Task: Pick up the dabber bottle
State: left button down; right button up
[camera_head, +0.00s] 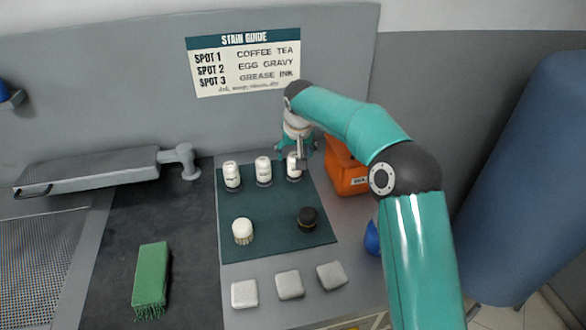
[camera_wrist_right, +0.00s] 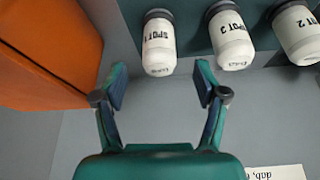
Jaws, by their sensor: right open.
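Three white bottles with dark bases stand in a row at the back of the dark green mat (camera_head: 275,204): a left one (camera_head: 231,175), a middle one (camera_head: 263,169) and a right one (camera_head: 293,172). I cannot tell which is called the dabber bottle. My right gripper (camera_head: 297,148) is just behind the right bottle, partly hidden by my arm. In the wrist view the right gripper (camera_wrist_right: 160,82) is open and empty, in line with the bottle labelled SPOT 1 (camera_wrist_right: 158,48) and apart from it. The other labelled bottles (camera_wrist_right: 229,42) (camera_wrist_right: 298,35) stand beside it.
An orange box (camera_head: 346,172) stands right of the mat, close to my gripper; it also shows in the wrist view (camera_wrist_right: 45,45). A white-topped brush (camera_head: 242,230) and a dark round item (camera_head: 307,218) sit nearer on the mat. Pale blocks (camera_head: 289,284) lie in front. A green brush (camera_head: 151,274) lies left.

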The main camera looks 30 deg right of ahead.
jog(key=shift+w+p+x, duration=0.1)
jog(key=shift+p+x, duration=0.45)
jog(key=shift+x, duration=0.8)
jog(key=shift+w+p+x, duration=0.15)
jog(key=shift+p+x, duration=0.35)
jog(key=shift+x, duration=0.85)
jog(key=shift+d+r, duration=0.1)
jog(key=shift+d, duration=0.05)
jog(key=c, duration=1.3)
jog(key=shift+r, duration=0.1)
jog(key=shift+r, duration=0.4)
notch_tip(320, 180, up, 11)
notch_tip(320, 180, up, 8)
jog(key=p, duration=0.6)
send_over(294, 155)
jog(key=shift+w, duration=0.15)
